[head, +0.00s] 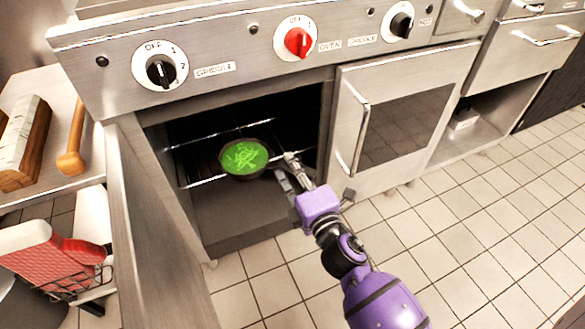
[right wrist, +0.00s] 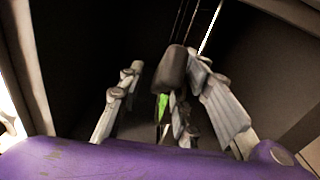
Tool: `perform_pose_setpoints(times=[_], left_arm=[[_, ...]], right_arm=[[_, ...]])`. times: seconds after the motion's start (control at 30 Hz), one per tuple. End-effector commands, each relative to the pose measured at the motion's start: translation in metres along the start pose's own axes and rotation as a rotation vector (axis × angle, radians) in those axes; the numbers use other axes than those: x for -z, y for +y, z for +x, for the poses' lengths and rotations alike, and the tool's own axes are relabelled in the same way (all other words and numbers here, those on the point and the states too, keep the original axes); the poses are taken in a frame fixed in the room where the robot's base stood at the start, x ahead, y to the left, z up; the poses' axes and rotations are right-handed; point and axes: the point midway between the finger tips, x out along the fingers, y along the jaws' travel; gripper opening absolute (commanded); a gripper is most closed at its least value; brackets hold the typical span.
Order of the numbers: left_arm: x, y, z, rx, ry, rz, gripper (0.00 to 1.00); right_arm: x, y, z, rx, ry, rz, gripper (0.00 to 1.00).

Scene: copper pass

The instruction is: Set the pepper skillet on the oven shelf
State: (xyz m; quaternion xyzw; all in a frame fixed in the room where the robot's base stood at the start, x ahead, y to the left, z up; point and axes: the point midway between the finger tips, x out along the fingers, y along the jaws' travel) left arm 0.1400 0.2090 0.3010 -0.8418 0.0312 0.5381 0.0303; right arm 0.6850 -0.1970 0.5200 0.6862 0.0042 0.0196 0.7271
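The pepper skillet (head: 243,158), a small dark pan filled with bright green strips, is inside the open oven at the wire oven shelf (head: 203,182). It looks level and appears to rest on the wires, near the front bar. My right gripper (head: 284,172) reaches in from the front right, at the skillet's handle side. In the right wrist view its fingers (right wrist: 165,95) are spread, with the dark handle (right wrist: 173,68) between them, closer to the right finger. A gap shows at the left finger. The gripper hides most of the handle in the head view. My left gripper is not in view.
The open oven door (head: 150,230) stands at the left of the opening. A closed door with a dark window (head: 402,115) is on the right. Knobs (head: 299,42) line the panel above. A counter with wooden items (head: 72,160) and a wire basket (head: 75,283) are at left.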

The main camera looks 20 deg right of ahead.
Motion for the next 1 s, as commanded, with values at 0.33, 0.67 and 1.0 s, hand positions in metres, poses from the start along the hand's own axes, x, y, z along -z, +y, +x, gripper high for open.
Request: perform_pose_setpoints(times=[0.33,0.67,1.0], left_arm=[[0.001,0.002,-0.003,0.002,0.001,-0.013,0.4],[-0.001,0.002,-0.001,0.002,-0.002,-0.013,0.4],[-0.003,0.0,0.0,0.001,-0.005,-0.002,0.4]], right_arm=[[-0.001,0.001,-0.03,0.003,-0.002,0.002,0.32],[-0.001,0.001,-0.098,0.002,-0.002,0.001,0.32],[0.0,0.002,-0.12,0.001,0.0,-0.001,0.32]])
